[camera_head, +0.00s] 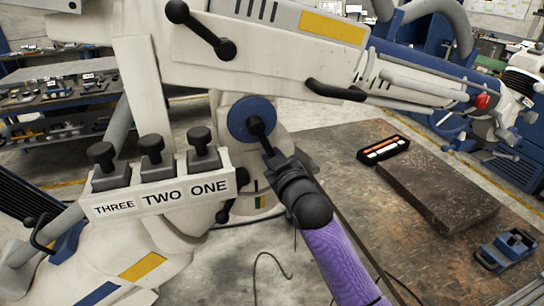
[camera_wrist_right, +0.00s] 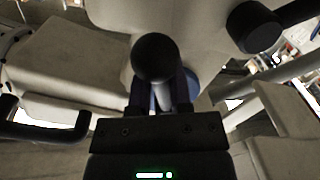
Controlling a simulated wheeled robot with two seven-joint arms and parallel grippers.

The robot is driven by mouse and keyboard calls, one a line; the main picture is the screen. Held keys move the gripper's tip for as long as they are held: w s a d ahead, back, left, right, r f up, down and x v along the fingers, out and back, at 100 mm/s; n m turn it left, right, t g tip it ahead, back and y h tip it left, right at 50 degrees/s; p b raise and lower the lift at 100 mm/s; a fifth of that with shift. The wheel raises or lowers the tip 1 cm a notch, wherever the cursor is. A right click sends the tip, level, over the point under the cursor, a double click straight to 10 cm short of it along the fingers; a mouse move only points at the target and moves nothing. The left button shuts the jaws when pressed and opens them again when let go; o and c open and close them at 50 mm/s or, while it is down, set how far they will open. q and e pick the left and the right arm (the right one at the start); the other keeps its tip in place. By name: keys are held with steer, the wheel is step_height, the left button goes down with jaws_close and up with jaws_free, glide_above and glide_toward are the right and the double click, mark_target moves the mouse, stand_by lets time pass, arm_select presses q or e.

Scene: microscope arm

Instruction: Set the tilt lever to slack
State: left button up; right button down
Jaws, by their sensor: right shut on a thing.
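The tilt lever (camera_head: 257,126) is a short black lever with a round knob on a blue disc (camera_head: 241,112), on the side of the pale microscope stand. My right gripper (camera_head: 268,146) reaches up to it from below and is shut on the lever. In the right wrist view the round black knob (camera_wrist_right: 155,57) stands between the fingers (camera_wrist_right: 160,100), with a bit of the blue disc behind it. The fingers hide part of the lever. A small coloured label strip (camera_head: 261,202) shows below the disc; I cannot read it. My left gripper is not in view.
Three black knobs on a panel marked THREE, TWO, ONE (camera_head: 163,196) stand close at the left. Another black lever (camera_head: 200,28) is above.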

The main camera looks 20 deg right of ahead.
steer(key=d+n+p, duration=0.1)
steer(key=d+r+n+p, duration=0.1)
steer(key=n+p, duration=0.1)
steer(key=shift+r, duration=0.3)
steer(key=shift+w+d+r+n+g+p, duration=0.1)
steer(key=shift+d+r+n+p, duration=0.35)
steer(key=shift+r+n+p, duration=0.65)
steer(key=shift+s+d+r+n+g+p, duration=0.1)
steer(key=shift+d+r+n+p, duration=0.25)
steer(key=shift+n+p, duration=0.85)
steer(key=shift+w+d+r+n+g+p, duration=0.1)
steer(key=shift+d+r+n+p, duration=0.5)
steer(key=shift+n, duration=1)
steer(key=shift+a, duration=0.1)
steer(key=c, duration=0.5)
jaws_free()
steer(key=shift+c, duration=0.2)
